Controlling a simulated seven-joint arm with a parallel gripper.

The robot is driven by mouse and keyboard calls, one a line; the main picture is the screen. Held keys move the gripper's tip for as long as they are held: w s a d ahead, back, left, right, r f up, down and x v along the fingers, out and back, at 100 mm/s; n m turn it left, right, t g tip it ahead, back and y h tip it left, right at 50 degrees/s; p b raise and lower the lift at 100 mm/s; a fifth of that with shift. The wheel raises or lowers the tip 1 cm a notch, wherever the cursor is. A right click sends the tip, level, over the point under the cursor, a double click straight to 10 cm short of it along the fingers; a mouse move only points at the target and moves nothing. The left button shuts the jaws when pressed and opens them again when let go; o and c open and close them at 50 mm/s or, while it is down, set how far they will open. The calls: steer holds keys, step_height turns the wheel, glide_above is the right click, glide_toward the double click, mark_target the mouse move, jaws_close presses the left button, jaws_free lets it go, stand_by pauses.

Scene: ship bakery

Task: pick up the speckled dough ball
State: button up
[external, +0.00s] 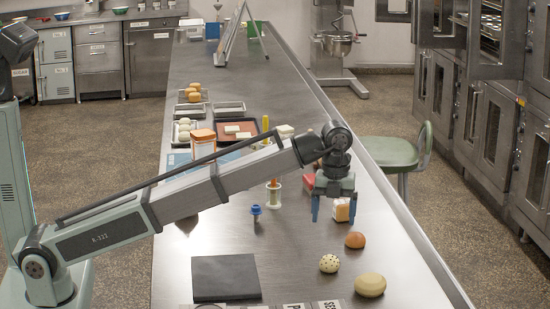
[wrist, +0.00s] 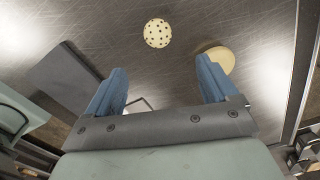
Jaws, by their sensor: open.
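The speckled dough ball (external: 329,263) is pale cream with dark spots and sits on the steel table in the near part of the external view. In the wrist view the speckled ball (wrist: 157,33) lies beyond the fingertips, near the middle between them. My gripper (external: 333,217) is open and empty, fingers pointing down, above the table and farther back than the ball. Its two blue fingers also frame the wrist view (wrist: 162,75). Nothing hides the ball.
A larger tan dough ball (external: 370,285) lies right of the speckled one, and a brown ball (external: 355,240) behind it. A dark slab (external: 225,278) lies left. Bare table separates slab and speckled ball.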

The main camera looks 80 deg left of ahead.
glide_above(330, 256)
steer(key=f, duration=0.8)
steer(key=shift+d, duration=0.25)
steer(key=shift+a+f, duration=0.2)
steer(key=shift+f, duration=2.35)
steer(key=c, duration=1.1)
